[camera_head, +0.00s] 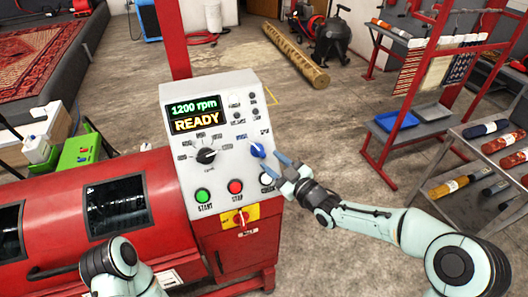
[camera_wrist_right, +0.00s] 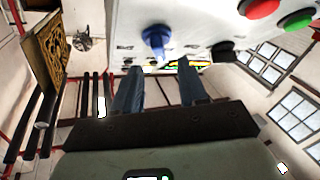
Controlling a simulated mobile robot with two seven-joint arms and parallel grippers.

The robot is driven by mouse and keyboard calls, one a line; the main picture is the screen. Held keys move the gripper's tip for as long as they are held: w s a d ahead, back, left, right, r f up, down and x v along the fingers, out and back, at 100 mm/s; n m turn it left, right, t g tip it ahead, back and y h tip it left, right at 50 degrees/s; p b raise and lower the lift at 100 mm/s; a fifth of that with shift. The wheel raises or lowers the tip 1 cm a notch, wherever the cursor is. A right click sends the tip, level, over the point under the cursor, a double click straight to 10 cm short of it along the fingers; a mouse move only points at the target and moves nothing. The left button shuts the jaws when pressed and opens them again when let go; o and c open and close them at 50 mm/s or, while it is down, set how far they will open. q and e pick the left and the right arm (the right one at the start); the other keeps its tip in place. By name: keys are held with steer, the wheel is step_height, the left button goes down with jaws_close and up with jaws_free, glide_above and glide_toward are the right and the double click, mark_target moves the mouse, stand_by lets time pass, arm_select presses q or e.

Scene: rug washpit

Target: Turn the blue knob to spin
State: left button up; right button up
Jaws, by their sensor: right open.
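The blue knob (camera_head: 257,150) sits on the right side of the light grey control panel (camera_head: 232,105) of the red machine. In the right wrist view the blue knob (camera_wrist_right: 156,38) is ahead of the fingertips, its pointer ridge facing the gap between them. My right gripper (camera_head: 273,160) is open, with its two blue fingers close to the knob's right side; in the wrist view the gripper (camera_wrist_right: 160,67) shows nothing between its fingers. Contact with the knob cannot be made out. My left arm shows at the bottom left, its gripper out of view.
A black selector knob (camera_head: 206,155), green start button (camera_head: 203,196) and red stop button (camera_head: 235,187) are nearby. A red emergency switch (camera_head: 240,217) is below. A shelf (camera_head: 480,150) stands at the right, with free floor between.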

mark_target(261, 152)
steer(key=p+x, duration=0.1)
steer(key=x, duration=0.3)
arm_select(q)
steer(key=shift+w+r, duration=0.7)
steer(key=shift+r, duration=0.2)
arm_select(e)
steer(key=shift+w+a, duration=0.2)
steer(key=shift+w, duration=0.1)
